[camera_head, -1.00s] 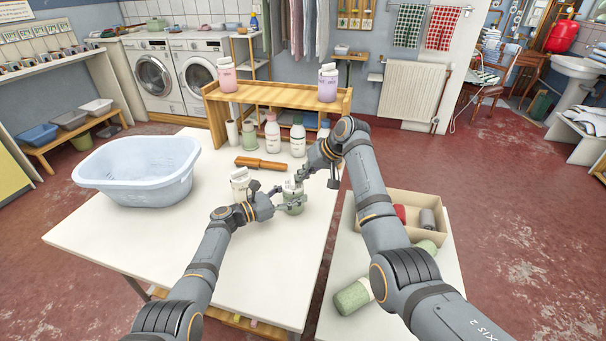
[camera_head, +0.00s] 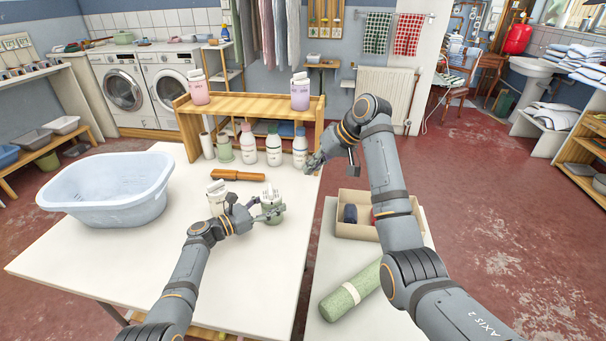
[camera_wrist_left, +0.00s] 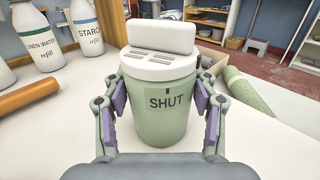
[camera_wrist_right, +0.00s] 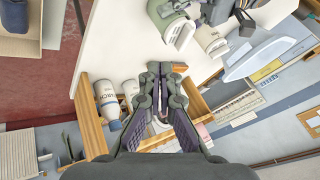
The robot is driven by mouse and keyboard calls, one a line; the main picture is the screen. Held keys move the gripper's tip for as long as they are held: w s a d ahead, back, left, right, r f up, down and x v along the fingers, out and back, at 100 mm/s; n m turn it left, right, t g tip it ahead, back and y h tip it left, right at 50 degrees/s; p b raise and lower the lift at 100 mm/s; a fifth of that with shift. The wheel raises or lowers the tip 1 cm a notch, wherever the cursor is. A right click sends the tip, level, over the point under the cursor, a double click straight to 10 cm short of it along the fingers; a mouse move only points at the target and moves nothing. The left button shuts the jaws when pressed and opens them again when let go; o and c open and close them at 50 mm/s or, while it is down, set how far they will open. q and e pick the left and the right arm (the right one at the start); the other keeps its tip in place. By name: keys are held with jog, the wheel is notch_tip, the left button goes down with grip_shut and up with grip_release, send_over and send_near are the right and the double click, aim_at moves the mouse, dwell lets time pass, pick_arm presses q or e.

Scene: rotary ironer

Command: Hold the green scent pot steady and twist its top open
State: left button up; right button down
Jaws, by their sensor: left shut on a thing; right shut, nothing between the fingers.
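The green scent pot (camera_wrist_left: 160,112) stands upright in the left wrist view, with a white top (camera_wrist_left: 158,62) carrying a raised grip bar. Its body label reads SHUT, and dark marks show near the rim. My left gripper (camera_wrist_left: 161,105) is shut on the pot's body, one finger on each side. In the head view the pot (camera_head: 273,205) is on the white table, partly hidden by that gripper. My right gripper (camera_head: 314,163) is shut and empty, apart from the pot, beyond it and to its right. The right wrist view shows its closed fingers (camera_wrist_right: 160,70).
A white container (camera_head: 216,195) stands left of the pot. A brown wooden tool (camera_head: 238,175) and several refill bottles (camera_head: 273,150) lie beyond, by a wooden shelf (camera_head: 250,103). A blue basin (camera_head: 108,190) is at left. A green roll (camera_head: 350,296) and cardboard box (camera_head: 352,228) occupy the side table.

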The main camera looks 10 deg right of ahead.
send_near(276, 190)
jog(key=w+x, duration=0.1)
jog(key=x, duration=0.5)
jog(key=shift+s+a+r+m, duration=0.2)
jog(key=shift+s+a+m, duration=0.05)
jog(key=shift+m, duration=0.15)
jog(key=shift+w+a+n+g+y, duration=0.15)
jog(key=shift+a+n+g, duration=0.15)
jog(key=shift+n, duration=0.3)
jog(key=shift+w+a+n+g+y, duration=0.1)
jog(key=shift+a+n+g+y, duration=0.15)
jog(key=shift+n, duration=0.35)
jog(key=shift+a, duration=0.1)
pick_arm(q)
jog(key=shift+d, duration=0.1)
